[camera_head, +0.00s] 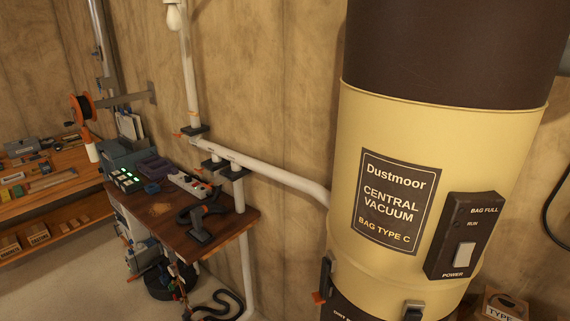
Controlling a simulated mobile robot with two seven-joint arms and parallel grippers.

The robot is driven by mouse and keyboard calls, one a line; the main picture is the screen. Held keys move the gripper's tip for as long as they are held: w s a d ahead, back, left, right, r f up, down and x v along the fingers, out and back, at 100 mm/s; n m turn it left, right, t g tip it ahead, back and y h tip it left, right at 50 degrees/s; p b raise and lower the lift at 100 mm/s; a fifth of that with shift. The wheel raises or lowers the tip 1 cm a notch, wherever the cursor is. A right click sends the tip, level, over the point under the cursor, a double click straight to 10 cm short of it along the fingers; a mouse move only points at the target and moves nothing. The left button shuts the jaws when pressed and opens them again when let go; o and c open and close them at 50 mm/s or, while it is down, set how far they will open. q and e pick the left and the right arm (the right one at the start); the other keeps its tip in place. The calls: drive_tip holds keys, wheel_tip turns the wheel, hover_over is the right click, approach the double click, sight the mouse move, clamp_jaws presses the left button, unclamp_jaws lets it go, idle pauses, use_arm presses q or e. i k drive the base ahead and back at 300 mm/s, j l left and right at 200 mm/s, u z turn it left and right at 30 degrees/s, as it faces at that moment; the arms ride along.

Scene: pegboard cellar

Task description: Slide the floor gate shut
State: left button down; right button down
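White vacuum pipes run along the wall to the left of the vacuum canister. Several dark slide gates with orange tabs sit on them. One gate (195,130) is on the upright pipe at the upper bend. A second gate (212,164) is on a short branch above the workbench. A third gate (237,173) is on the pipe (247,270) that drops past the bench's right end toward the floor. No readable label shows which is the floor gate, and I cannot tell how far each slide is pushed in. Neither of my grippers is in view.
The cream and brown vacuum canister (470,130) fills the right side. A wooden workbench (160,208) holds a dark tool (200,225), a power strip (188,184) and a charger box (127,181). Hoses and equipment crowd the floor beneath it. Bare floor (60,285) shows at lower left.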

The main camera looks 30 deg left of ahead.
sight(211, 184)
drive_tip(key=u, duration=1.3)
drive_tip(key=i+j+z, duration=0.3)
drive_tip(key=i+j, duration=0.2)
drive_tip(key=i, duration=0.2)
drive_tip(key=i+j+z, duration=0.35)
drive_tip(key=i+j, duration=0.3)
drive_tip(key=i+j+z, duration=0.4)
drive_tip(key=i+j, duration=0.2)
drive_tip(key=i, duration=0.15)
